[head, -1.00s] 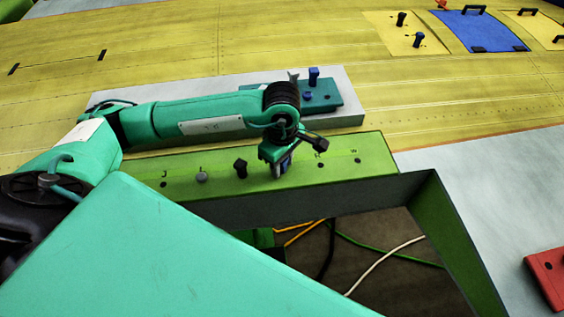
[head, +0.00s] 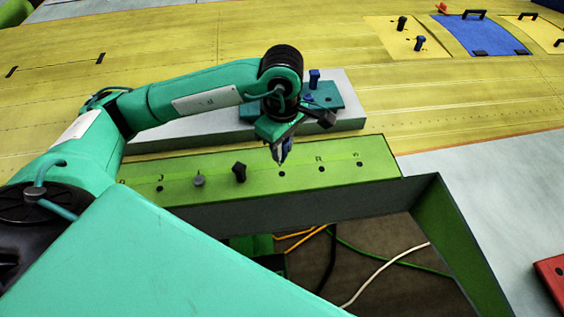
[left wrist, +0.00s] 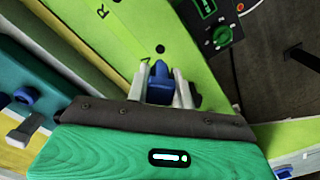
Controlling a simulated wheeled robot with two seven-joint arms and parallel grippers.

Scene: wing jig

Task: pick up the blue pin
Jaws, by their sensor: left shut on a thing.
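The blue pin (left wrist: 160,82) is upright between the two pale fingers of my left gripper (left wrist: 165,88) in the left wrist view. In the head view my left gripper (head: 281,153) is shut on it, and a small part of the blue pin (head: 287,146) shows beside the fingers. The gripper hangs above the green rail (head: 340,150), just over an open dark hole. The pin's lower end is hard to make out. My right gripper is not in view.
A black knob (head: 239,172) and a grey pin (head: 199,181) stand in the rail left of the gripper. Behind is a teal block (head: 332,97) with blue pins on a grey bar (head: 350,112). A red block (head: 552,282) lies at right. Cables hang below the rail.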

